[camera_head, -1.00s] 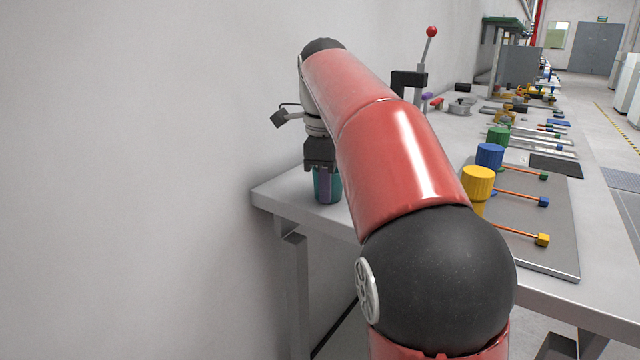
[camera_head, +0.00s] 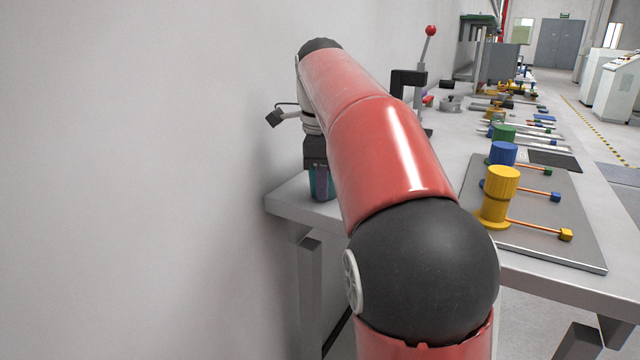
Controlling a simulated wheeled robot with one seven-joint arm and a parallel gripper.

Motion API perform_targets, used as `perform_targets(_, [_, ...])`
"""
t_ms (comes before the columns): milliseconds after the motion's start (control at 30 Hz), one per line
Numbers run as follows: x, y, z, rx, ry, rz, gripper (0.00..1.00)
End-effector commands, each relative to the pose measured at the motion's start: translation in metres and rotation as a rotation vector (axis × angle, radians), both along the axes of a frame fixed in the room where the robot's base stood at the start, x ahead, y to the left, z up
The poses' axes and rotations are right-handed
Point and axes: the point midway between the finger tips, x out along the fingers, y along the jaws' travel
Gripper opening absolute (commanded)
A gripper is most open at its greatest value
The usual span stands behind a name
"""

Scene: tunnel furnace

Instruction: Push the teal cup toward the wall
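The teal cup (camera_head: 313,188) stands upright on the near left corner of the workbench (camera_head: 288,206), close to the grey wall (camera_head: 150,180). My gripper (camera_head: 321,182) points down at the cup, with a finger in front of the cup's near side. The gripper's dark body covers the cup's top. My red arm hides the area to the right of the cup. I cannot make out the gap between the fingers or whether they hold the cup.
A grey board (camera_head: 565,222) with yellow (camera_head: 497,195), blue (camera_head: 503,153) and green (camera_head: 503,133) knobs lies to the right. A black lever stand with a red ball (camera_head: 431,31) rises behind my arm. Several tools lie farther along the bench.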

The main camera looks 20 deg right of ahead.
Motion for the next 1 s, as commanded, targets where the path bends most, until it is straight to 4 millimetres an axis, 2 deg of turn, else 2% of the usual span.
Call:
perform_targets(167, [0.0, 0.0, -0.001, 0.001, 0.002, 0.001, 0.0])
perform_targets(400, [0.0, 0.0, -0.001, 0.0, 0.001, 0.0, 0.28])
perform_targets(733, [0.0, 0.0, 0.004, 0.0, -0.001, 0.0, 0.28])
perform_targets(1000, [-0.002, 0.002, 0.043, 0.0, -0.003, 0.0, 0.28])
